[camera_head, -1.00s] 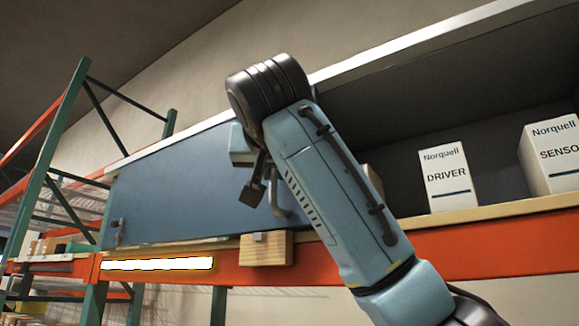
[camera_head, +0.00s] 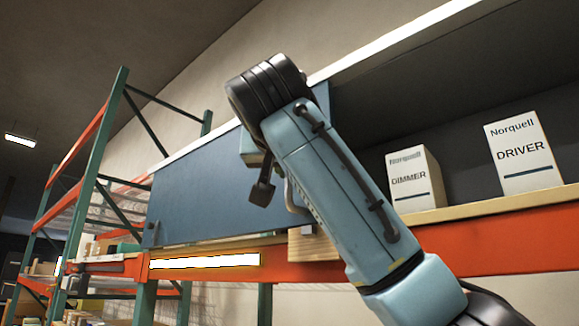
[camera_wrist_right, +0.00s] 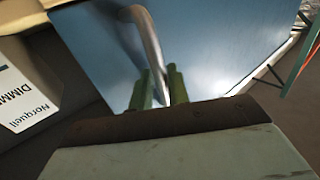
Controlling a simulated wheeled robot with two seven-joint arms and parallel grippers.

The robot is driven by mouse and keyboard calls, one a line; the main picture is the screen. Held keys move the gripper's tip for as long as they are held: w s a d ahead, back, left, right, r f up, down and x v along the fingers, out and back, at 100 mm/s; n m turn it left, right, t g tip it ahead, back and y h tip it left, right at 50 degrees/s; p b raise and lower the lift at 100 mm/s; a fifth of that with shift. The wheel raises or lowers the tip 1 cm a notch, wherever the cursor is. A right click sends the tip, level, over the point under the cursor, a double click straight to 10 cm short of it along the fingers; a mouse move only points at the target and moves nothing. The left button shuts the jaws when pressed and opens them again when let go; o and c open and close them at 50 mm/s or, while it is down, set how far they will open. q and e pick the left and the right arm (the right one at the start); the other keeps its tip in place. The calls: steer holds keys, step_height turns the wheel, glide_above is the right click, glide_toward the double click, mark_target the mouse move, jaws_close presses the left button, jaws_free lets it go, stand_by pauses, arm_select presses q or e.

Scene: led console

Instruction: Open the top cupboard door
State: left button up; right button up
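The blue cupboard door (camera_head: 205,195) covers the left part of the top compartment; its right portion stands open. Its curved metal handle (camera_head: 293,197) shows just left of my right arm. In the right wrist view, the handle (camera_wrist_right: 147,38) runs between the green fingers of my right gripper (camera_wrist_right: 158,80), which are closed around it. In the head view the fingers are hidden behind my forearm. My left gripper is not in view.
In the open part stand white boxes labelled DIMMER (camera_head: 413,182) and DRIVER (camera_head: 523,152). An orange beam (camera_head: 480,243) with a lit strip (camera_head: 205,261) runs below the door. A wooden block (camera_head: 312,244) sits under the handle. Green-and-orange racking (camera_head: 98,170) stands to the left.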

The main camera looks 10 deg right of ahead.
steer(key=shift+s+a, duration=0.1)
steer(key=shift+s, duration=0.2)
steer(key=b+v, duration=0.4)
steer(key=v, duration=0.8)
steer(key=shift+s+b, duration=0.35)
steer(key=shift+s, duration=0.05)
